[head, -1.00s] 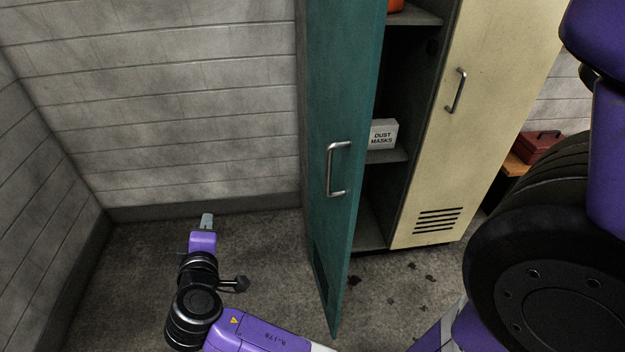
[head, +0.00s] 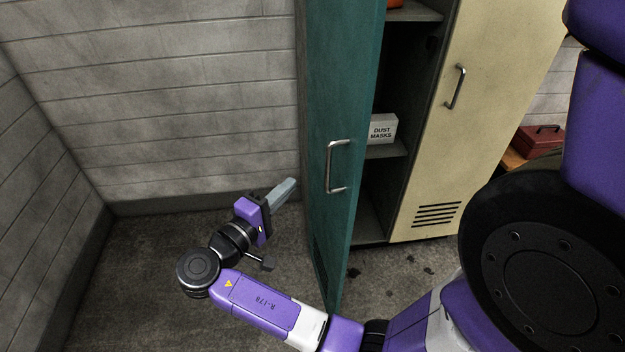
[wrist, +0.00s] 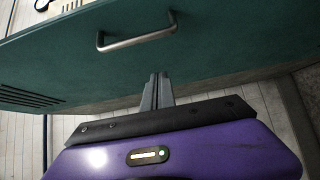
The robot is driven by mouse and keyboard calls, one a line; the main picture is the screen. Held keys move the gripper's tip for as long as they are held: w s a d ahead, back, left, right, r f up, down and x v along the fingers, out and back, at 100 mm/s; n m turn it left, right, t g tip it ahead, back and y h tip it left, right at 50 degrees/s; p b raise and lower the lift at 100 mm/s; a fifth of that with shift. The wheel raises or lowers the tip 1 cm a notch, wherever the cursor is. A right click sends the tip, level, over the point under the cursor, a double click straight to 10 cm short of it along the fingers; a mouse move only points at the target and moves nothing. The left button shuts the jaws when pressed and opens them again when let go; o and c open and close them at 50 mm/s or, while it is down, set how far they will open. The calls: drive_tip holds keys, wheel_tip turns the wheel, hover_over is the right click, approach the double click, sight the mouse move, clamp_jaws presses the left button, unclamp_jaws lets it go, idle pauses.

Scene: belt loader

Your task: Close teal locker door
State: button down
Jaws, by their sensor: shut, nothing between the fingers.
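The teal locker door (head: 345,95) stands open, swung out toward me on the left of its compartment. Its silver bar handle (head: 333,168) is on the outer face, and this handle also shows in the wrist view (wrist: 137,38). My gripper (head: 286,190) is shut and empty, to the left of the door on its outer-face side.
The open compartment holds a white dust masks box (head: 382,128) on a shelf. A closed cream locker door (head: 445,130) is to its right. A red toolbox (head: 541,140) sits on a bench farther right. Grey block walls (head: 180,90) bound the left and back; floor is clear around my arm.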

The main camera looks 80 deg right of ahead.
drive_tip(key=s+d+p, duration=0.2)
drive_tip(key=s+d, duration=0.1)
drive_tip(key=s, duration=0.2)
drive_tip(key=shift+d, duration=0.2)
drive_tip(key=shift+s, duration=0.2)
